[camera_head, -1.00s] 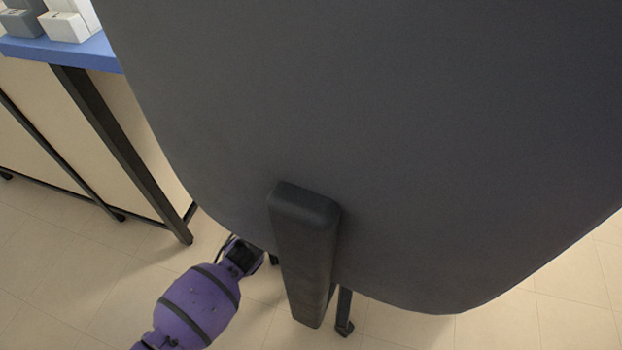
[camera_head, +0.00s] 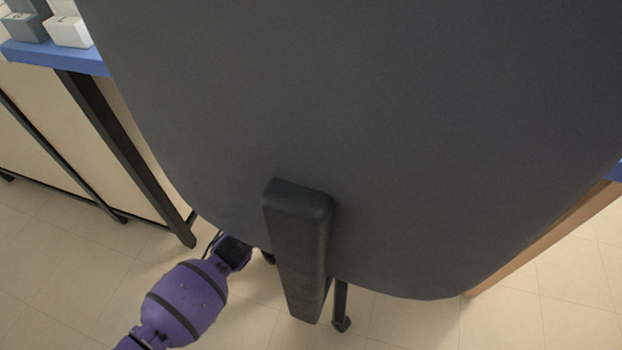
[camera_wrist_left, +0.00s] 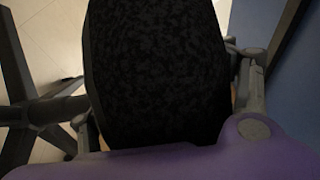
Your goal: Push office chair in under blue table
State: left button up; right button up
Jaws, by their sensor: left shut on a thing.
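The office chair's large dark grey backrest (camera_head: 370,130) fills most of the head view, with a black upright support (camera_head: 300,245) on its near side. Part of a chair leg (camera_head: 341,305) shows below it. The blue table (camera_head: 55,55) shows at the upper left, beyond the backrest. My purple left arm comes in from the lower left, and its gripper is hidden behind the backrest's lower edge. In the left wrist view, my left gripper (camera_wrist_left: 165,80) is shut on a black textured part of the chair (camera_wrist_left: 155,70), with a finger on either side. My right gripper is out of view.
Grey and white boxes (camera_head: 45,28) stand on the table. A dark table leg (camera_head: 130,155) is close to the backrest's left edge. A brown panel edge (camera_head: 550,240) and a bit of blue show at the right. Tiled floor (camera_head: 420,325) is clear in front.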

pick_arm(q)
jog(key=shift+w+a, duration=0.3)
jog(key=shift+a, duration=0.2)
jog(key=shift+w+a, duration=0.25)
jog(key=shift+a, duration=0.2)
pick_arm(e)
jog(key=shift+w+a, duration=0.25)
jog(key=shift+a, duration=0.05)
pick_arm(q)
jog(key=o, duration=2.1)
jog(key=shift+s+d, duration=0.1)
jog(key=shift+o, duration=0.2)
jog(key=shift+d, duration=0.1)
jog(key=shift+s, duration=0.1)
jog(key=shift+s, duration=0.15)
jog(key=v, duration=1.1)
jog(key=shift+s+a, duration=0.2)
jog(key=shift+a, duration=0.05)
